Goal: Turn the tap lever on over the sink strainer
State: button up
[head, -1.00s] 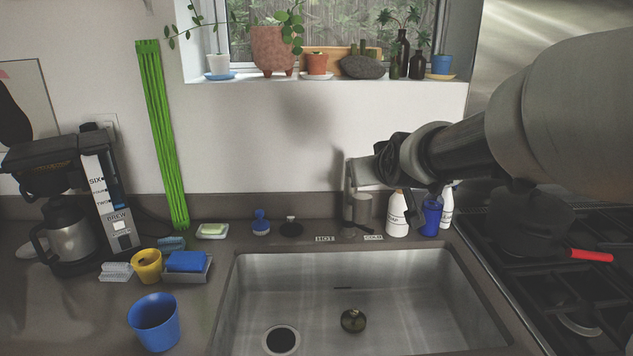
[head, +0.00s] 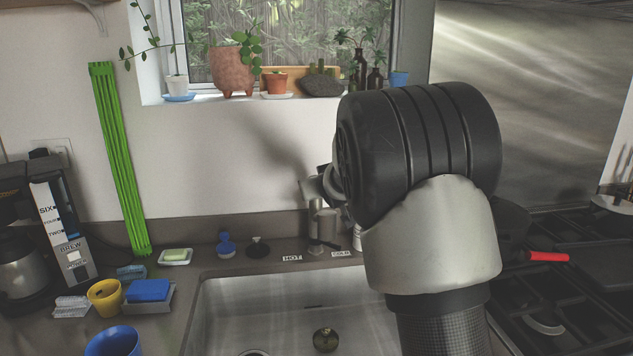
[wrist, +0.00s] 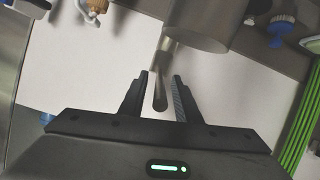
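The grey metal tap (head: 322,222) stands behind the sink, partly hidden by my arm in the head view. In the wrist view its thick cylinder (wrist: 202,25) is at the top, and the thin rod-like lever (wrist: 161,85) runs down from beside it. My gripper (wrist: 163,82) is open, with the lever between its two black fingers. Gaps show on both sides of the lever, so neither finger appears to touch it. The gripper's fingers are hidden in the head view. The round sink strainer (head: 325,340) lies in the steel sink (head: 240,310).
My arm covers the sink's right side in the head view. Left of the sink are a blue sponge (head: 148,290), yellow cup (head: 104,297), blue cup (head: 113,343) and coffee maker (head: 62,225). The stove (head: 560,285) is at right. Potted plants (head: 232,70) line the windowsill.

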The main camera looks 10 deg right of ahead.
jog(key=shift+x, duration=1.45)
jog(key=shift+c, duration=0.5)
grip_shut()
jog(key=shift+r, duration=0.1)
